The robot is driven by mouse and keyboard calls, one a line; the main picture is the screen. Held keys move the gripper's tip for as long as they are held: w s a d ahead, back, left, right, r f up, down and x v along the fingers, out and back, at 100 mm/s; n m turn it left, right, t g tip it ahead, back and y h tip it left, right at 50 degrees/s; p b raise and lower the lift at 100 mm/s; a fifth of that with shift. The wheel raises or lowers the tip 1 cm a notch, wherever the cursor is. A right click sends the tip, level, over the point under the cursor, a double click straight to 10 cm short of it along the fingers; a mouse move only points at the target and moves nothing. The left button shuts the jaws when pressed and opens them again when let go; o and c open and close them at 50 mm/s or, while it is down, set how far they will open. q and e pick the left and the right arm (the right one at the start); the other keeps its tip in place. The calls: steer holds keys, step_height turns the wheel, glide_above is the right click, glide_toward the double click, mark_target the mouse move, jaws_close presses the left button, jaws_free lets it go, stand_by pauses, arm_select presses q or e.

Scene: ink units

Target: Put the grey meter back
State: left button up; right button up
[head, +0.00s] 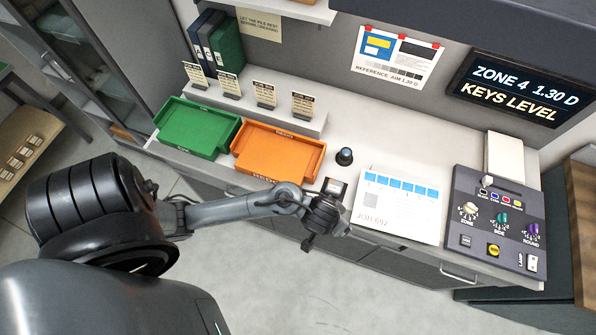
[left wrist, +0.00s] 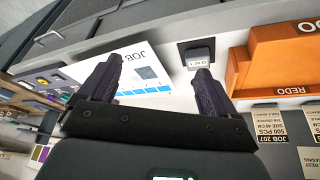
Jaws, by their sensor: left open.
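The grey meter (head: 336,187) is a small block with a lit readout. It sits on a dark square pad (left wrist: 184,46) on the bench, right of the orange tray. In the left wrist view the meter (left wrist: 198,57) is just beyond the tip of the right-hand finger, apart from it as far as I can tell. My left gripper (head: 328,217) is over the bench's front edge, close to the meter. In the wrist view its fingers (left wrist: 158,72) are spread with nothing between them. My right gripper is in neither view.
A printed sheet (head: 398,207) lies right of the meter, and a control panel (head: 494,236) beyond it. A dark round object (head: 344,157) stands behind the meter. Left are an orange tray (head: 278,151) and a green tray (head: 197,128). A wall display (head: 520,88) reads "KEYS LEVEL".

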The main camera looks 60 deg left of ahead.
arm_select(q)
steer(key=s+a+r+m, duration=0.4)
steer(key=s+r, duration=0.2)
steer(key=s, duration=0.4)
steer(key=shift+g+h, duration=0.4)
steer(key=shift+r, duration=0.15)
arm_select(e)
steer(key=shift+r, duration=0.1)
